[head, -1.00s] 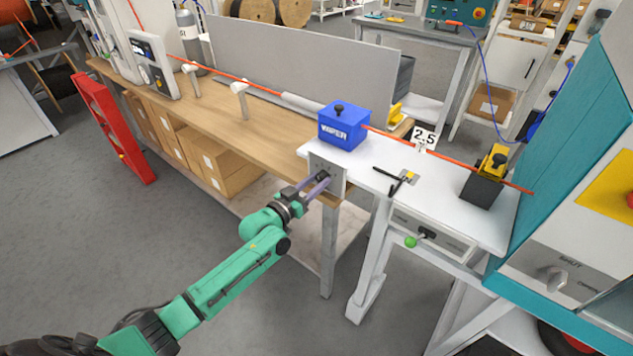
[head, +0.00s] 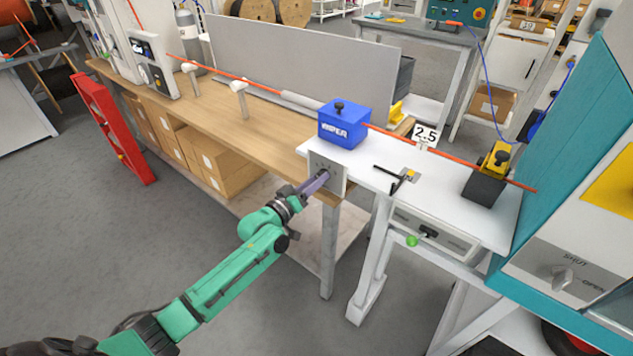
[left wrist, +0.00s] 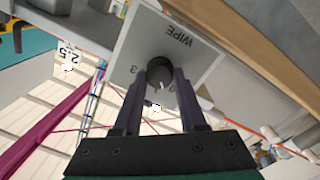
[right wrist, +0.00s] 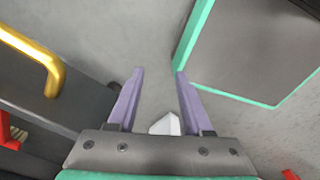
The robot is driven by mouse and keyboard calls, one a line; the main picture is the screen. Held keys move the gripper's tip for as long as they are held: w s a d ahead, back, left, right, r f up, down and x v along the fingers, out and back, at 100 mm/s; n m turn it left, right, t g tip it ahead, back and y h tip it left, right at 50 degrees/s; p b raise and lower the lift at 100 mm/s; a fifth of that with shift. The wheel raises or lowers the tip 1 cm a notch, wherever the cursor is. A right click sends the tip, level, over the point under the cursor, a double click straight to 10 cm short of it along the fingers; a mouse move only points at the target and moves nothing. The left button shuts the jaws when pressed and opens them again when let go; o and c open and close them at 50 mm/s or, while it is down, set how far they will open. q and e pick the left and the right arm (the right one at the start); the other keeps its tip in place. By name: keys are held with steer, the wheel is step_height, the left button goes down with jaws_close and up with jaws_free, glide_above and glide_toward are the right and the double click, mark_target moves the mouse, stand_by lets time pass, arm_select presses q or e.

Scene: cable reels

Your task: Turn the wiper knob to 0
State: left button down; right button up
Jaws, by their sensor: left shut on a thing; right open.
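The wiper knob (left wrist: 160,68) is a dark round knob on a light grey plate (left wrist: 143,38) marked "WIPE…", upside down in the left wrist view. A "3" shows left of the knob and what looks like a "0" right of it; fingers hide other marks. A small light mark shows on the knob, but its setting cannot be read surely. In the head view the plate (head: 326,168) hangs at the bench end below the blue WIPER box (head: 343,124). My left gripper (head: 322,178) is shut on the knob. My right gripper (right wrist: 155,95) is open and empty.
A white table (head: 440,205) right of the plate carries a black lever, a "2.5" sign (head: 425,136) and a yellow-black block (head: 487,175). An orange cable runs above. A green-tipped lever (head: 412,240) sits below. Open floor lies in front.

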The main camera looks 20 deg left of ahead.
arm_select(q)
steer(key=shift+f+n, duration=0.1)
steer(key=shift+n, duration=1.2)
steer(key=shift+c, duration=2.3)
jaws_free()
steer(key=b+v, duration=0.1)
steer(key=v, duration=1.3)
steer(key=shift+s, duration=0.3)
